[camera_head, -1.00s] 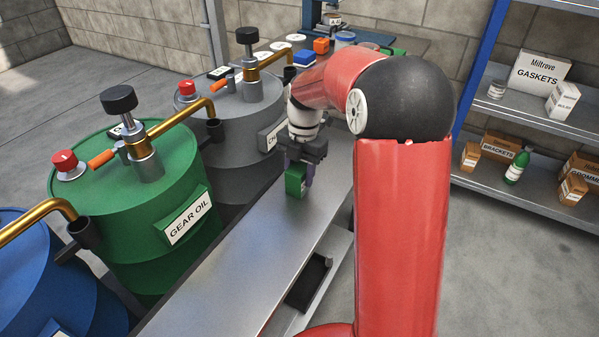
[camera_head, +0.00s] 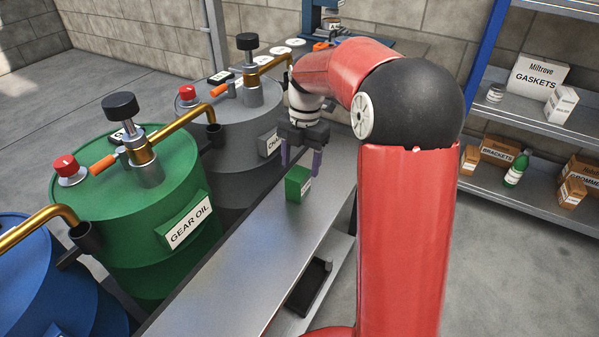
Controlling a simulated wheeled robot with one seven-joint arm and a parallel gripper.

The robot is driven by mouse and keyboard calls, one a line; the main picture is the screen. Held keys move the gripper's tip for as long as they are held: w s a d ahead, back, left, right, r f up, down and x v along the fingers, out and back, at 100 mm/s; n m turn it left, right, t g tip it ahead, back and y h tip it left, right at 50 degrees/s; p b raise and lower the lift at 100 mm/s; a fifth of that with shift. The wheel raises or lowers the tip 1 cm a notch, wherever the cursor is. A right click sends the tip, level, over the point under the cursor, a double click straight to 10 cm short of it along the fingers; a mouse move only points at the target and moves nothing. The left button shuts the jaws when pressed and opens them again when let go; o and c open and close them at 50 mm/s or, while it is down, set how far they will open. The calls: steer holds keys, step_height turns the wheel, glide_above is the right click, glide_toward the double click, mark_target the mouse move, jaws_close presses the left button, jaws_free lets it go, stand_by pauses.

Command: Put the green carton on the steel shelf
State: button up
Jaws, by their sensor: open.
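The green carton (camera_head: 297,184) stands upright on the steel shelf (camera_head: 262,235), a long bare metal surface in front of the drums. A pale label shows on its right side. My gripper (camera_head: 301,173) is above the carton, with its two purple fingers spread apart and pointing down. The fingertips are near the carton's top; whether one of them touches it I cannot tell. The carton's far side is hidden.
A green gear oil drum (camera_head: 127,205), a grey drum (camera_head: 228,125) and a blue drum (camera_head: 45,285) line the shelf's left side. A black tray (camera_head: 308,285) lies on a lower level. A blue-framed rack (camera_head: 540,125) with boxes stands right. The shelf's near part is clear.

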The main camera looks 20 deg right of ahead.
steer(key=r, duration=0.7)
steer(key=shift+w+d+p, duration=0.35)
steer(key=shift+d+p, duration=0.05)
steer(key=s+a+r+m+t+h, duration=0.1)
steer(key=s+r+m+t, duration=0.1)
steer(key=s+m, duration=0.5)
steer(key=s+a+r+m+t, duration=0.1)
steer(key=s+r+m+t, duration=0.15)
steer(key=s+m, duration=0.5)
steer(key=s+f+m+t, duration=0.2)
steer(key=s+f+m, duration=0.2)
steer(key=s+m, duration=0.7)
steer(key=shift+s+d+m, duration=0.2)
steer(key=shift+s+m, duration=0.2)
steer(key=shift+m, duration=0.35)
steer(key=shift+c, duration=0.2)
